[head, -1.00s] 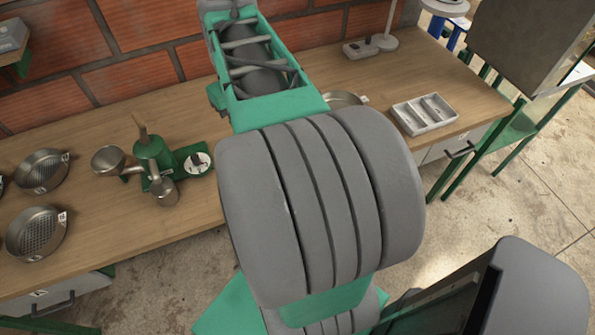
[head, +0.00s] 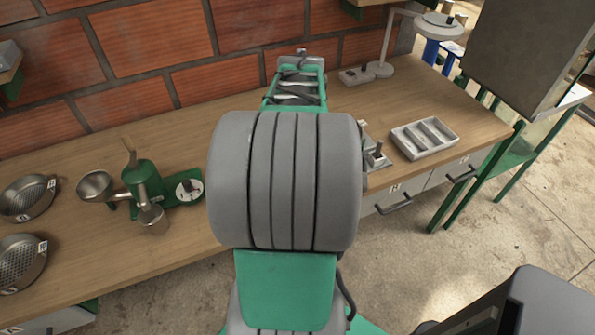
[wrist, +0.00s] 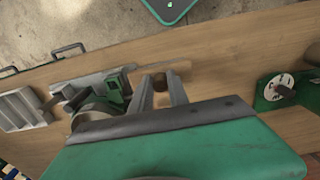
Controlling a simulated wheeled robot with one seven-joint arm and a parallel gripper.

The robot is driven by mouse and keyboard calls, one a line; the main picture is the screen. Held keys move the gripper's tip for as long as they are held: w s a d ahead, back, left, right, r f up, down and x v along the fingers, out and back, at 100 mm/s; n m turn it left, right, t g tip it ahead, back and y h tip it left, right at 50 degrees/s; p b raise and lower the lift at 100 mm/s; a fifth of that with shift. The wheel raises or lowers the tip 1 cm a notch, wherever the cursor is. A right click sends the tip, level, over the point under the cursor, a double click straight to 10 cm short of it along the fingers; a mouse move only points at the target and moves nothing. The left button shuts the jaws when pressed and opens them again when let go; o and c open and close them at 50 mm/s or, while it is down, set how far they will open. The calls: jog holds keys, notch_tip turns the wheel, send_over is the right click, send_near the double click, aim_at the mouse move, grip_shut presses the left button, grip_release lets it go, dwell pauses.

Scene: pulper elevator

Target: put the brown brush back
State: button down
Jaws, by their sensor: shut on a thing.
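My gripper (wrist: 160,84) shows in the wrist view, low over the wooden bench, with its two grey fingers on either side of a small brown piece. This looks like the brown brush (wrist: 160,98), of which only a little shows; the rest is hidden by the fingers and the gripper body. In the head view my own arm covers the gripper and the brush.
The wooden bench (head: 95,150) carries a green grinder (head: 145,185) and metal sieves (head: 20,262) at left. A grey compartment tray (head: 424,138) and a lamp (head: 385,62) stand at right. In the wrist view, a green-and-grey device (wrist: 115,90) is close left of the fingers.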

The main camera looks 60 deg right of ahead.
jog(key=shift+w+d+f, duration=0.15)
jog(key=shift+w+f, duration=0.1)
jog(key=shift+f, duration=0.6)
jog(key=shift+w+d+f, duration=0.15)
jog(key=shift+w+f, duration=0.1)
jog(key=shift+f, duration=0.6)
jog(key=shift+w+d+f, duration=0.15)
jog(key=shift+w+f, duration=0.1)
jog(key=shift+f, duration=0.6)
jog(key=shift+f, duration=0.15)
jog(key=c, duration=1.3)
grip_release()
notch_tip(320, 180, up, 12)
jog(key=shift+r, duration=0.2)
jog(key=w+a+n, duration=0.2)
jog(key=w+a, duration=0.4)
jog(key=a, duration=0.4)
jog(key=a+f+n+t, duration=0.1)
jog(key=a, duration=0.6)
jog(key=a+f+n+t, duration=0.1)
jog(key=a+f, duration=0.1)
jog(key=a, duration=0.5)
jog(key=w+a+f+n+t, duration=0.1)
jog(key=a+n, duration=0.1)
jog(key=a, duration=0.5)
jog(key=shift+w+a+f, duration=0.1)
jog(key=shift+a+f, duration=0.25)
jog(key=shift+f, duration=0.05)
